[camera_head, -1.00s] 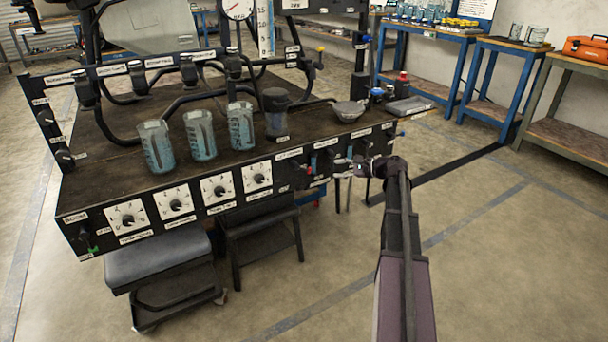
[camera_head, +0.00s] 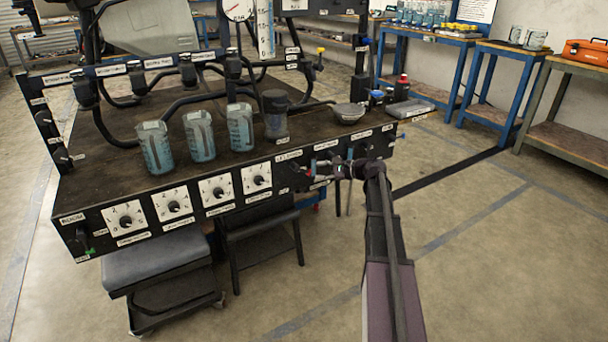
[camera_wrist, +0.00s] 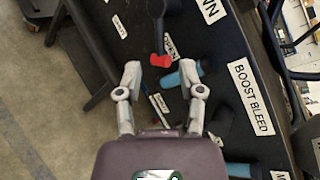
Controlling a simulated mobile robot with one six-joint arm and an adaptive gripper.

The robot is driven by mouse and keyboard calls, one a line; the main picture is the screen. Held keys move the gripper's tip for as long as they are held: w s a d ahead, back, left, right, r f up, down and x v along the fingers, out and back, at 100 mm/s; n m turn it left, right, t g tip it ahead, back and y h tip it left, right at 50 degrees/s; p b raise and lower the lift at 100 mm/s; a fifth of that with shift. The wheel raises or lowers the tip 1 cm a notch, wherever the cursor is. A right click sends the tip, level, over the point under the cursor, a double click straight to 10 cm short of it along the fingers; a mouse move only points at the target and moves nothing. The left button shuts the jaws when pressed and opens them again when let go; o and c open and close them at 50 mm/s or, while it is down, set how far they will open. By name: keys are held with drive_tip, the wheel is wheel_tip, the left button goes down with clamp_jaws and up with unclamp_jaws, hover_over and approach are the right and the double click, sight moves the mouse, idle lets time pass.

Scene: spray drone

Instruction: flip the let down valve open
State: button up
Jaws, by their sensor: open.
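A black lever with a red tip (camera_wrist: 161,60) is on the dark panel at the top of the wrist view, beside a partly cut-off label ending in "WN" (camera_wrist: 209,10). A small label that seems to read "OPEN" (camera_wrist: 169,46) is by the tip. My gripper (camera_wrist: 160,72) is open, one finger on each side, with the red tip between and slightly beyond the fingertips. I cannot tell whether either finger touches it. A blue handle (camera_wrist: 183,74) lies at the right finger. In the head view my gripper (camera_head: 318,168) is at the panel's front face, partly hiding the valves.
A "BOOST BLEED" label (camera_wrist: 251,97) and another blue handle (camera_wrist: 240,170) are to the right in the wrist view. Several dials (camera_head: 174,204) line the panel to the left, with beakers (camera_head: 198,136) on the bench top. The floor in front is clear at right.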

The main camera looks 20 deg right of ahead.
sight(306, 171)
drive_tip(key=shift+b+x, duration=0.75)
drive_tip(key=shift+x, duration=2.7)
clamp_jaws()
